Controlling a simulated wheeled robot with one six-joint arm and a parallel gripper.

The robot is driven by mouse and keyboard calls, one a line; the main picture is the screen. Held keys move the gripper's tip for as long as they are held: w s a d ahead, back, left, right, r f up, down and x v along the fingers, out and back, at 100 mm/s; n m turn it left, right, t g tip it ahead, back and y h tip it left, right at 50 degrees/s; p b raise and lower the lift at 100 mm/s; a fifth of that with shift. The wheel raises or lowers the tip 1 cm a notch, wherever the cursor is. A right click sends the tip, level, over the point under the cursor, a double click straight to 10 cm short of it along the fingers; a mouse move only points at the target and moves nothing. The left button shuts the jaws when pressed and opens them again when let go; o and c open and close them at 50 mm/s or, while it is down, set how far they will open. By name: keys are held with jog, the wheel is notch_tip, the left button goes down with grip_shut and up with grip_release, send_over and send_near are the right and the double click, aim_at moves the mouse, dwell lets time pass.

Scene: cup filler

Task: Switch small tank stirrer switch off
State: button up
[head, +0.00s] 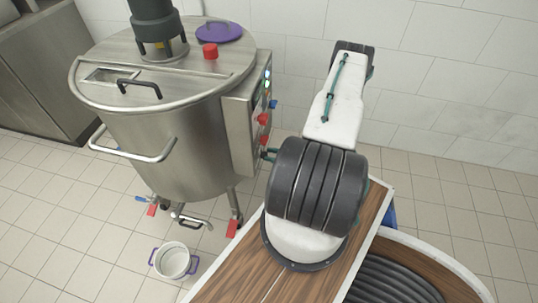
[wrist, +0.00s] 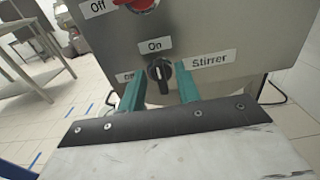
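The stirrer switch (wrist: 159,71) is a black rotary knob on a steel panel (wrist: 205,30) in the wrist view. Its white pointer line is about upright, toward the "On" label above it. A partly covered "Off" label (wrist: 127,77) is at its left and a "Stirrer" label (wrist: 209,60) at its right. My gripper (wrist: 160,88) is open, with its teal fingers apart on either side of the knob and a visible gap to it.
A red switch (wrist: 135,4) with an "Off" label sits above on the panel. A bucket (head: 173,261) stands on the floor below the tank's valve (head: 190,219). A steel table (wrist: 32,40) is at the left. The tiled floor (head: 60,220) is mostly clear.

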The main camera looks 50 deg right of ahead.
jog(key=shift+w+a, duration=0.3)
jog(key=shift+w, duration=0.3)
grip_shut()
